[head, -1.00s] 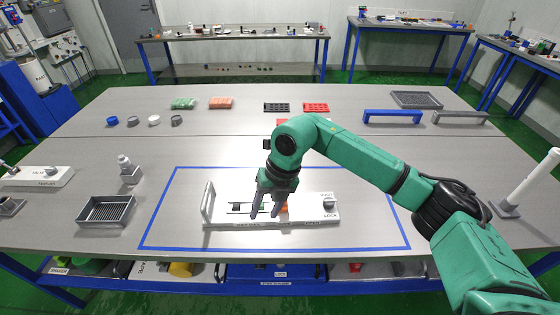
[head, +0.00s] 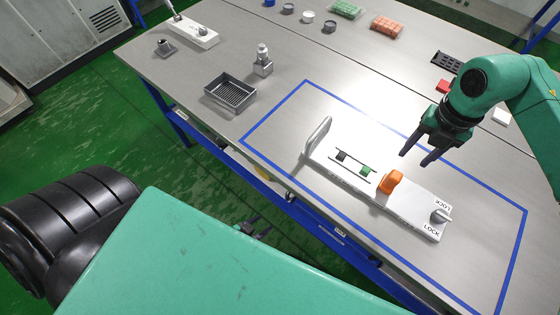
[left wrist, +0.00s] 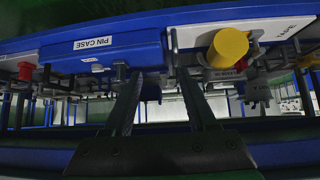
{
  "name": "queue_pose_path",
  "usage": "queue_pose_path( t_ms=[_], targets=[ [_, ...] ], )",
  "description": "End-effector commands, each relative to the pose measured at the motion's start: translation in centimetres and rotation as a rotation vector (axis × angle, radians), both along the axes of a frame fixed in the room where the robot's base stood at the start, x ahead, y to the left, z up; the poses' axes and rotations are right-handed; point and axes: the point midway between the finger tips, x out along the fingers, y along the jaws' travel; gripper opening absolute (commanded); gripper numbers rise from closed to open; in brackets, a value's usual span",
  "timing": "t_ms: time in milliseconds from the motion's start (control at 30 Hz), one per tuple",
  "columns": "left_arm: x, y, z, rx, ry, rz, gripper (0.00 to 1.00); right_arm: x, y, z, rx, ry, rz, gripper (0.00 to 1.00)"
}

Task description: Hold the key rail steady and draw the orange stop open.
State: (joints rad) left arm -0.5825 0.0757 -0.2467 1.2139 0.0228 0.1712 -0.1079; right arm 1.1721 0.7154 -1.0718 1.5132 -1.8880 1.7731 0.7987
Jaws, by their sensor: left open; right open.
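The white key rail (head: 365,185) lies inside a blue-outlined area on the table. It has a grey loop handle (head: 318,136) at its left end, a dark key and a green key (head: 366,170) in a slot, and a grey knob (head: 439,217) by the LOCK mark. The upright orange stop (head: 391,181) stands between the green key and the knob. My right gripper (head: 418,157) is open and empty, pointing down behind the orange stop, apart from it. My left gripper (head: 258,228) is mostly hidden behind my green arm, by the table's front edge. In the left wrist view it is open and empty (left wrist: 158,75).
A grey tray (head: 231,92) and a metal fitting (head: 262,62) stand left of the outlined area. The left wrist view faces the under-table storage, with a blue pin case (left wrist: 95,50), a yellow cylinder (left wrist: 228,47) and a red part (left wrist: 27,68).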

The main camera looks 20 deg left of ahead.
Motion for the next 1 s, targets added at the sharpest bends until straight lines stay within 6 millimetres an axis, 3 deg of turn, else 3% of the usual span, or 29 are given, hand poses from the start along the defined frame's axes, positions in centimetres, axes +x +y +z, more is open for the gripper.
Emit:
queue_pose_path(
  t_ms=[100,200,300,400,500,667,1000],
  targets=[
    [3.4,-2.5,7.7,-0.076,-0.257,0.008,0.57,0.0,0.0,0.0,0.000,0.000,0.001,0.50],
    [5.4,-3.5,14.5,-0.127,-0.456,0.030,0.57,0.0,0.0,0.0,0.001,0.000,0.001,0.50],
    [6.5,-3.7,20.1,-0.162,-0.610,0.058,0.57,0.0,0.0,0.0,0.001,0.000,0.001,0.50],
    [6.9,-3.6,23.6,-0.182,-0.704,0.079,0.57,0.0,0.0,0.0,0.001,0.000,0.001,0.50],
    [7.2,-3.6,25.0,-0.188,-0.743,0.088,0.57,0.0,0.0,0.0,0.001,0.000,0.001,0.50],
    [9.3,-4.0,25.2,-0.190,-0.751,0.090,0.57,0.0,0.0,0.0,0.001,0.000,0.001,0.50],
    [17.4,-5.8,25.0,-0.189,-0.749,0.089,0.57,0.0,0.0,0.0,0.001,0.000,0.001,0.50]
  ],
)
